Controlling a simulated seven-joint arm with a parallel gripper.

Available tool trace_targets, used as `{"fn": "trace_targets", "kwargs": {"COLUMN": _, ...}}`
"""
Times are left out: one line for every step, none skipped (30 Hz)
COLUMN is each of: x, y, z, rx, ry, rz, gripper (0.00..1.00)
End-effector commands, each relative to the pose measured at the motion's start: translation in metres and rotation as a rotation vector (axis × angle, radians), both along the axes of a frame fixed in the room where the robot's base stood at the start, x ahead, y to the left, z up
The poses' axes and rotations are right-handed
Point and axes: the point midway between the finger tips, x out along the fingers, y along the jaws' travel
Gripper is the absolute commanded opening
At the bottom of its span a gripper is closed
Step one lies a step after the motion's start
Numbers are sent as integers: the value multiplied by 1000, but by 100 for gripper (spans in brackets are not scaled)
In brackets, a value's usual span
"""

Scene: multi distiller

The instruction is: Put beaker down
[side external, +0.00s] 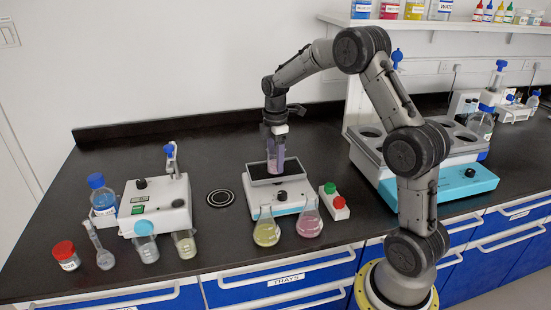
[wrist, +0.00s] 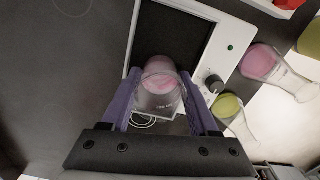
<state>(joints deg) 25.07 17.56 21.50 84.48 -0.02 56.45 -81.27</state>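A clear beaker (side external: 275,163) with pink liquid is upright between the purple fingers of my gripper (side external: 273,140). In the wrist view the beaker (wrist: 161,101) sits between the two fingertips of my gripper (wrist: 160,84), which close on its sides. The beaker is over the black top plate (side external: 289,179) of a white and blue stirrer device (side external: 291,195). I cannot tell whether its base touches the plate. In the wrist view the black plate (wrist: 168,36) lies beyond the beaker.
A yellow flask (side external: 267,232) and a pink flask (side external: 309,222) stand in front of the device. A box with red and green buttons (side external: 334,202) is to its right. A blue water bath (side external: 455,180) stands farther right. Glassware and a white instrument (side external: 158,205) are left. Bench behind is clear.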

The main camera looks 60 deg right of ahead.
Motion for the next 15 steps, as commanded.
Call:
{"fn": "trace_targets", "kwargs": {"x": 0, "y": 0, "z": 0, "rx": 0, "ry": 0, "rz": 0, "gripper": 68}}
{"fn": "trace_targets", "kwargs": {"x": 0, "y": 0, "z": 0, "rx": 0, "ry": 0, "rz": 0, "gripper": 73}}
{"fn": "trace_targets", "kwargs": {"x": 0, "y": 0, "z": 0, "rx": 1, "ry": 1, "rz": 0, "gripper": 80}}
{"fn": "trace_targets", "kwargs": {"x": 0, "y": 0, "z": 0, "rx": 1, "ry": 1, "rz": 0, "gripper": 86}}
{"fn": "trace_targets", "kwargs": {"x": 0, "y": 0, "z": 0, "rx": 0, "ry": 0, "rz": 0, "gripper": 90}}
{"fn": "trace_targets", "kwargs": {"x": 0, "y": 0, "z": 0, "rx": 0, "ry": 0, "rz": 0, "gripper": 90}}
{"fn": "trace_targets", "kwargs": {"x": 0, "y": 0, "z": 0, "rx": 0, "ry": 0, "rz": 0, "gripper": 90}}
{"fn": "trace_targets", "kwargs": {"x": 0, "y": 0, "z": 0, "rx": 0, "ry": 0, "rz": 0, "gripper": 90}}
{"fn": "trace_targets", "kwargs": {"x": 0, "y": 0, "z": 0, "rx": 0, "ry": 0, "rz": 0, "gripper": 90}}
{"fn": "trace_targets", "kwargs": {"x": 0, "y": 0, "z": 0, "rx": 0, "ry": 0, "rz": 0, "gripper": 90}}
{"fn": "trace_targets", "kwargs": {"x": 0, "y": 0, "z": 0, "rx": 0, "ry": 0, "rz": 0, "gripper": 90}}
{"fn": "trace_targets", "kwargs": {"x": 0, "y": 0, "z": 0, "rx": 0, "ry": 0, "rz": 0, "gripper": 90}}
{"fn": "trace_targets", "kwargs": {"x": 0, "y": 0, "z": 0, "rx": 0, "ry": 0, "rz": 0, "gripper": 90}}
{"fn": "trace_targets", "kwargs": {"x": 0, "y": 0, "z": 1, "rx": 0, "ry": 0, "rz": 0, "gripper": 90}}
{"fn": "trace_targets", "kwargs": {"x": 0, "y": 0, "z": 3, "rx": -1, "ry": -1, "rz": 0, "gripper": 90}}
